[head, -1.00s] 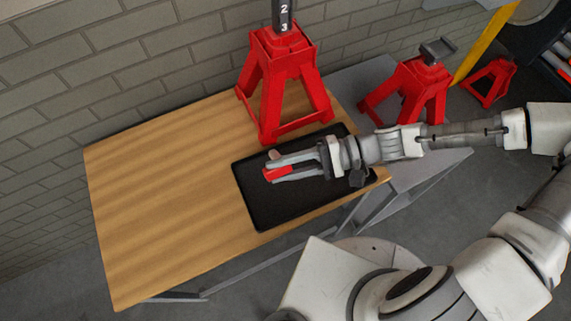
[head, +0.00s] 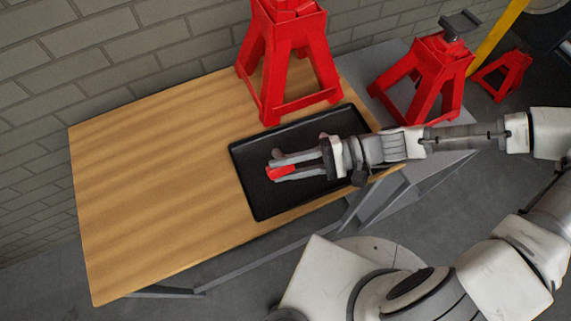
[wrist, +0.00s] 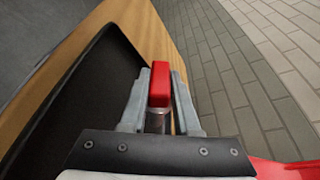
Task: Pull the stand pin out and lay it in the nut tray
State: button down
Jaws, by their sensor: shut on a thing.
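The stand pin (wrist: 160,85) shows a red block-shaped end and a short grey shaft in the wrist view. My gripper (head: 281,166) is shut on it, with one finger on each side of the red end (head: 281,173). In the head view, gripper and pin are over the black nut tray (head: 262,205). The tray lies near the front right of the wooden table and also shows in the wrist view (wrist: 95,75). I cannot tell whether the pin touches the tray floor. My fingers hide part of the pin.
A tall red jack stand (head: 290,60) stands on the table behind the tray. Another red stand (head: 425,75) is to the right on a grey surface. A brick wall (head: 110,50) runs behind. The left of the wooden table (head: 150,190) is clear.

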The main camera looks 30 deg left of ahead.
jog(key=c, duration=0.6)
grip_release()
jog(key=shift+o, duration=0.2)
jog(key=shift+r, duration=0.15)
jog(key=shift+r, duration=0.35)
notch_tip(320, 180, up, 3)
jog(key=shift+p, duration=0.65)
jog(key=w+d+r+p, duration=0.1)
jog(key=w+d+r, duration=0.1)
jog(key=d, duration=0.3)
jog(key=w+d+r+p, duration=0.1)
jog(key=w+d+r, duration=0.1)
jog(key=d+r, duration=0.3)
jog(key=shift+w+d, duration=0.3)
jog(key=shift+d, duration=0.05)
